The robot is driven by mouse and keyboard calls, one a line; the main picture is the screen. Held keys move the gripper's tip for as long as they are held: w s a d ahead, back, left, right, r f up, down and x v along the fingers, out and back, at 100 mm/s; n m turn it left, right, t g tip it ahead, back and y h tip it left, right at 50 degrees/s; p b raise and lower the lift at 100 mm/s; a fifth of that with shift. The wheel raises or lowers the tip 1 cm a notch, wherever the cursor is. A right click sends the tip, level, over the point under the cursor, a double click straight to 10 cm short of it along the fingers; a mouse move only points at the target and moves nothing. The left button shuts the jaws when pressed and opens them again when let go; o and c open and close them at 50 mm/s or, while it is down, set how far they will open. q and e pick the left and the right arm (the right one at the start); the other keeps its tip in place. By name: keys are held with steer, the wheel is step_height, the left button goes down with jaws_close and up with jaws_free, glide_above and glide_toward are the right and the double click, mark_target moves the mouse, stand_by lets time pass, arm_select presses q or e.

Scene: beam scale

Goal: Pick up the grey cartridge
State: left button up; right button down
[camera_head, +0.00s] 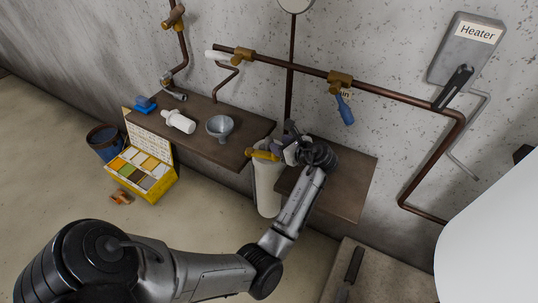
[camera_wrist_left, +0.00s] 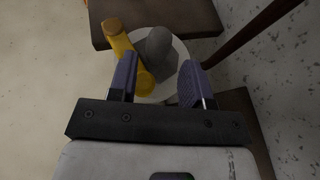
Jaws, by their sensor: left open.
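The grey cartridge appears to be the dark grey rounded piece (camera_wrist_left: 157,46) in the left wrist view. It sits over the round white top of a white cylinder (camera_wrist_left: 180,50), beside a yellow part (camera_wrist_left: 122,42). My left gripper (camera_wrist_left: 158,82) is open, with its two purple fingers either side of the lower part of the grey piece; I cannot tell whether they touch it. In the head view my left gripper (camera_head: 280,148) is over the white cylinder (camera_head: 267,192), next to the yellow part (camera_head: 262,155), and hides much of the grey piece. My right gripper is not in view.
Wooden shelves flank the white cylinder, left (camera_head: 205,143) and right (camera_head: 345,190). The left shelf holds a funnel (camera_head: 220,127) and a white bottle (camera_head: 180,122). Copper pipes (camera_head: 400,102) run along the wall above. A yellow case (camera_head: 145,170) and a bucket (camera_head: 104,143) stand at left.

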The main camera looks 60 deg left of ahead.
mark_target(271, 139)
arm_select(q)
steer(key=shift+x, duration=2.7)
jaws_close()
